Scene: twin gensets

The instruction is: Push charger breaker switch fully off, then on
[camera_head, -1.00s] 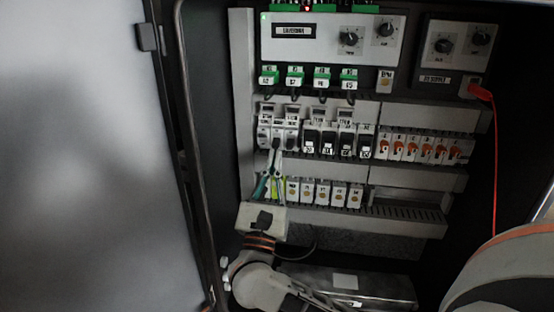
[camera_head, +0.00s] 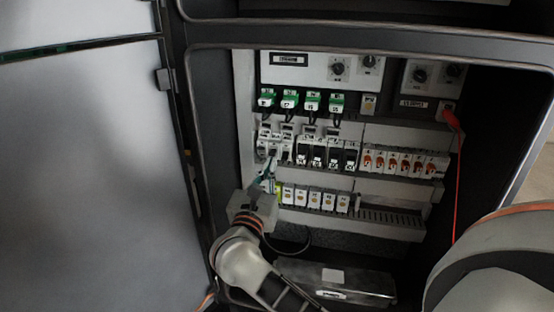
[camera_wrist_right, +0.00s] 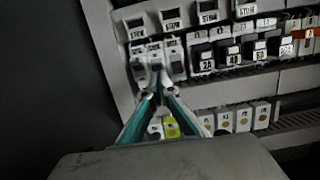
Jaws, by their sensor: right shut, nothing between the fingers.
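A group of white breakers (camera_head: 264,145) sits at the left end of the upper breaker row in the open cabinet. They also show at the top middle of the right wrist view (camera_wrist_right: 155,55). I cannot read which one is the charger breaker, nor tell its lever position. My right gripper (camera_head: 269,167) reaches up from below, its fingers shut and empty. In the right wrist view its teal-sided fingers (camera_wrist_right: 160,88) end at the lower part of the white breakers and partly hide them. I cannot tell whether they touch. My left gripper is not in view.
Black breakers (camera_head: 326,154) and orange-lever switches (camera_head: 396,162) continue the row to the right. A lower row of white modules (camera_head: 315,198) lies beside the gripper. A red cable (camera_head: 459,180) hangs at right. The cabinet door (camera_head: 90,170) stands open at left.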

